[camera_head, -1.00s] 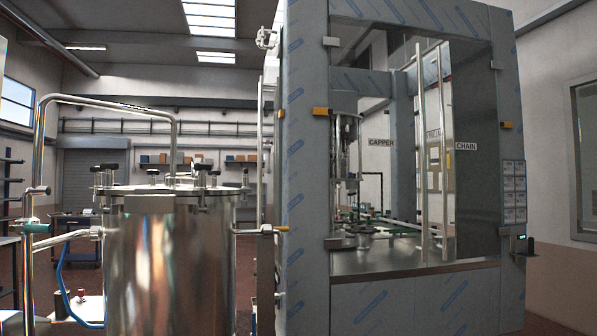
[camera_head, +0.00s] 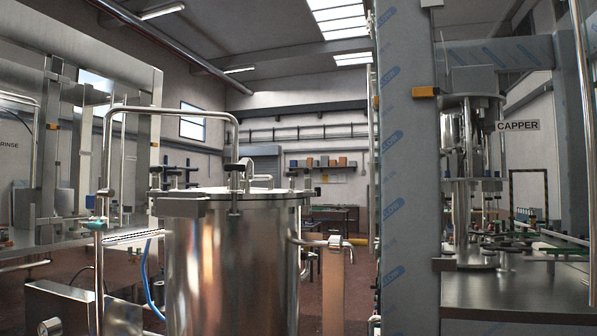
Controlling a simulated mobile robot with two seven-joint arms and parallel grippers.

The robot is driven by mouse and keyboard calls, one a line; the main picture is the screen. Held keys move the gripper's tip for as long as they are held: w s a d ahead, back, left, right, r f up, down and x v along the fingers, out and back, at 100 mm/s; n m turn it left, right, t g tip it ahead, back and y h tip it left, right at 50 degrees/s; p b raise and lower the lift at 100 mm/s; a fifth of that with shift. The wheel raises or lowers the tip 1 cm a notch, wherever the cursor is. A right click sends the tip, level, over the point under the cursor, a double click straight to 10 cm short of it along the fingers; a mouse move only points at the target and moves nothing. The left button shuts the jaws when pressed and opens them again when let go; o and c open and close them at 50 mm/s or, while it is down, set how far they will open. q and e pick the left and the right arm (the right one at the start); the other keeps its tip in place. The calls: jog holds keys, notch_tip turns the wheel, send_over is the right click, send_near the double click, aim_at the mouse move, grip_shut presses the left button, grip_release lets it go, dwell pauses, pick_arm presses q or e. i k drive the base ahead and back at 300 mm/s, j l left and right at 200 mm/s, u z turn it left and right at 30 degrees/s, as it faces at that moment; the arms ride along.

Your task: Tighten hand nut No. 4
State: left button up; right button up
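A shiny steel tank (camera_head: 235,265) with a flat lid stands left of the middle. Several dark hand nuts sit around the lid's rim, among them one at the front (camera_head: 234,205), one at the right (camera_head: 307,184) and one at the left (camera_head: 157,180). I see no number on them, so I cannot tell which is No. 4 or how tight any is. Neither of my grippers is in view.
A bent steel pipe (camera_head: 168,110) rises over the tank. A film-wrapped grey post (camera_head: 408,170) and the machine marked CAPPER (camera_head: 517,125) stand close at right. Another machine marked RINSE (camera_head: 8,145) is at left. Reddish floor shows between tank and post.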

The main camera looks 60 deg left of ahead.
aim_at(308, 172)
jog(key=i+u, duration=0.7)
jog(key=u, duration=0.15)
jog(key=i+l+u, duration=0.25)
jog(key=u, duration=0.2)
jog(key=i, duration=0.05)
